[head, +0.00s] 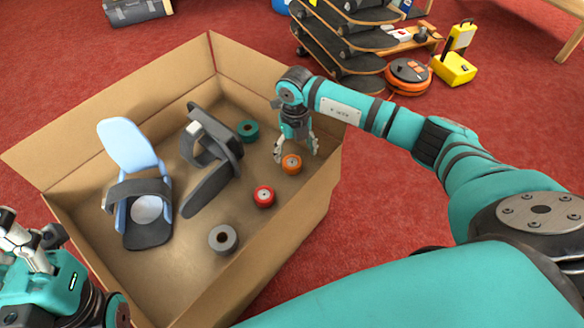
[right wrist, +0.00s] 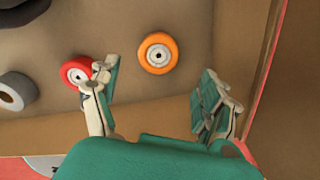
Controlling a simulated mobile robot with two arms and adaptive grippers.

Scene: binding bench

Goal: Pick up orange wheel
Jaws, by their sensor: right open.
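The orange wheel (head: 291,164) lies on the floor of the cardboard box, near its right wall, with its pale hub facing up. It also shows in the right wrist view (right wrist: 158,53), beyond the fingertips and between their lines. My right gripper (head: 297,152) is open and empty, reaching down into the box just above and around the wheel's place; contact does not show. The right wrist view shows its two fingers (right wrist: 160,80) wide apart. My left gripper (head: 28,240) is at the left edge, outside the box; its fingers are partly cut off.
The cardboard box (head: 320,195) also holds a red wheel (head: 264,196), a grey wheel (head: 222,238), a green wheel (head: 247,130), a blue binding (head: 128,147) and a dark binding (head: 212,185). The box's right wall is close to my right gripper.

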